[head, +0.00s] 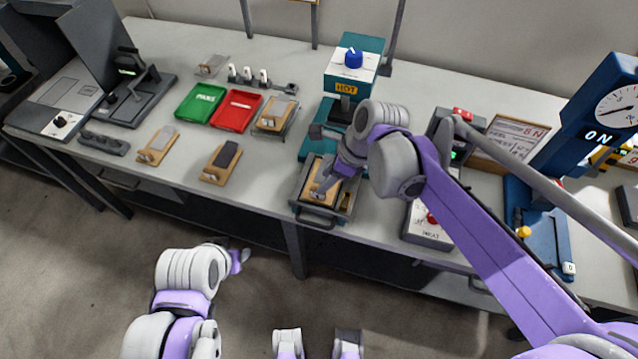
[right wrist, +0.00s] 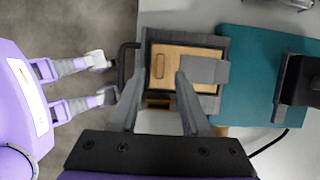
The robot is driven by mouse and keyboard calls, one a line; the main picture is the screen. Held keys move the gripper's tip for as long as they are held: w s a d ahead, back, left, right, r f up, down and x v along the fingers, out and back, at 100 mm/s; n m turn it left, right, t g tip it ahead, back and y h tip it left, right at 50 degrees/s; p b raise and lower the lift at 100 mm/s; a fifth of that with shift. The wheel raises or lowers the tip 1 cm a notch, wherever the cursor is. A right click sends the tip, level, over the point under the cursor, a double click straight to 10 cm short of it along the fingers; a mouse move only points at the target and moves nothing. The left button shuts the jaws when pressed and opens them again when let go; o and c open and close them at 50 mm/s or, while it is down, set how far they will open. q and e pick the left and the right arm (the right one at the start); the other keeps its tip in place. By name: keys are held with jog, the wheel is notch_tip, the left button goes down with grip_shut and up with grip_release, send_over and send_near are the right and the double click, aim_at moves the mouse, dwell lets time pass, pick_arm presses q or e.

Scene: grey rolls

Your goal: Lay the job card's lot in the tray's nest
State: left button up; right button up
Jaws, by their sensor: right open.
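The tray (head: 312,216) is a dark, handled tray in front of the teal HOT press. A wooden board (head: 318,189) lies inside it. In the right wrist view the tray's rim (right wrist: 146,62) surrounds the board (right wrist: 170,66), which has a slot at left and a grey piece (right wrist: 204,70) at right. My right gripper (right wrist: 157,78) is open and empty above the board; contact is unclear. The job card (head: 513,138) stands at right, with red lettering like "8 N".
The teal press (head: 352,70) with a blue knob stands behind the tray. Green (head: 201,103) and red (head: 237,111) trays lie at left. A control box (head: 428,222) and a blue dial gauge (head: 600,115) stand at right. The bench front between boards and tray is clear.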

jog(key=w+v, duration=0.1)
jog(key=v, duration=0.5)
jog(key=s+d+f+n+t+h, duration=0.2)
jog(key=s+d+f+n, duration=0.2)
jog(key=s+d+n, duration=0.2)
jog(key=s+d+f+n+t+h, duration=0.1)
jog(key=s+d+f+n, duration=0.4)
jog(key=n, duration=1)
jog(key=s+d+h, duration=0.1)
jog(key=s+d, duration=0.1)
jog(key=s, duration=0.2)
jog(key=shift+s+f+n+t, duration=0.3)
jog(key=shift+s+t, duration=0.1)
jog(key=shift+d, duration=0.1)
jog(key=shift+w+r+p, duration=0.15)
jog(key=shift+r+p, duration=0.4)
jog(key=shift+r, duration=0.05)
jog(key=shift+w+r+p, duration=0.15)
jog(key=shift+r+p, duration=0.35)
jog(key=shift+r, duration=0.1)
